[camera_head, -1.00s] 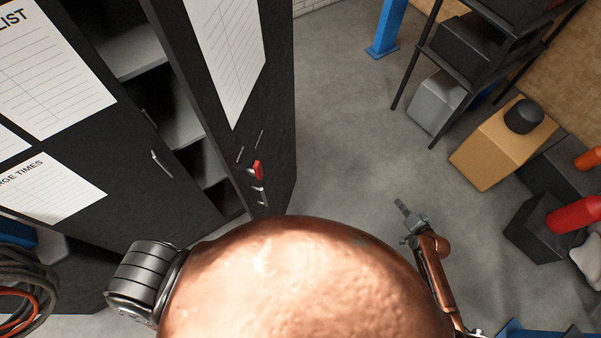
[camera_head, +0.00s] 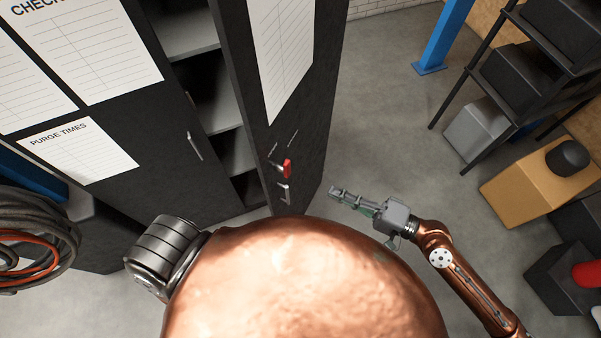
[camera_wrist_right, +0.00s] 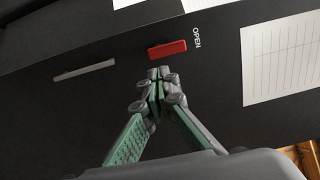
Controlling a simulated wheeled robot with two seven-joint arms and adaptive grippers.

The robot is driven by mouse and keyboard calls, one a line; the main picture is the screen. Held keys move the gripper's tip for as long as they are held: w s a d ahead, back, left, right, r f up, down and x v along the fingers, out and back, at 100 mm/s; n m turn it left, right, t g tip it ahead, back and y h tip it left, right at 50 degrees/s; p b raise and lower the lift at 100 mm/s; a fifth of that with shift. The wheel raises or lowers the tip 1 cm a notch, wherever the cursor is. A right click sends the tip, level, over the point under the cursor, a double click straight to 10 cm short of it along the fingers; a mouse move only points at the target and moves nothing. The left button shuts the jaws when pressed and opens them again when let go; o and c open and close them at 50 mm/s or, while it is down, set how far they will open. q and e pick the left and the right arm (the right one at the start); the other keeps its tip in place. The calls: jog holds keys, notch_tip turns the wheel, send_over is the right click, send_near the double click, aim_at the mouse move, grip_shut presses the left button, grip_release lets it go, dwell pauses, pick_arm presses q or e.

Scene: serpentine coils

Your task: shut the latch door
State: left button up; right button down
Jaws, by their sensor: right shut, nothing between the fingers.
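The latch door (camera_head: 297,140) is a dark cabinet door standing ajar, with a dark gap and shelves to its left. It carries a red latch (camera_head: 287,168), a small metal handle (camera_head: 285,193) and a paper sheet. My right gripper (camera_head: 336,192) is shut and empty, just right of the door's lower part in the head view. In the right wrist view, its fingertips (camera_wrist_right: 160,78) appear just below the red latch (camera_wrist_right: 167,48), beside the word OPEN. I cannot tell whether they touch the door. My left gripper is not in view.
The neighbouring cabinet door (camera_head: 165,175) has a handle and paper sheets. A coiled hose (camera_head: 35,240) is at the lower left. A rack (camera_head: 490,95), a cardboard box (camera_head: 525,185) and dark boxes stand at the right. Grey floor (camera_head: 385,110) is clear between the door and rack.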

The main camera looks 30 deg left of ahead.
aim_at(290, 172)
jog(key=a+p, duration=0.2)
jog(key=a, duration=0.2)
jog(key=a+p, duration=0.2)
jog(key=a, duration=0.3)
jog(key=shift+a+r+p, duration=0.2)
jog(key=shift+a+p, duration=0.1)
jog(key=shift+a+f, duration=0.15)
jog(key=shift+a, duration=0.45)
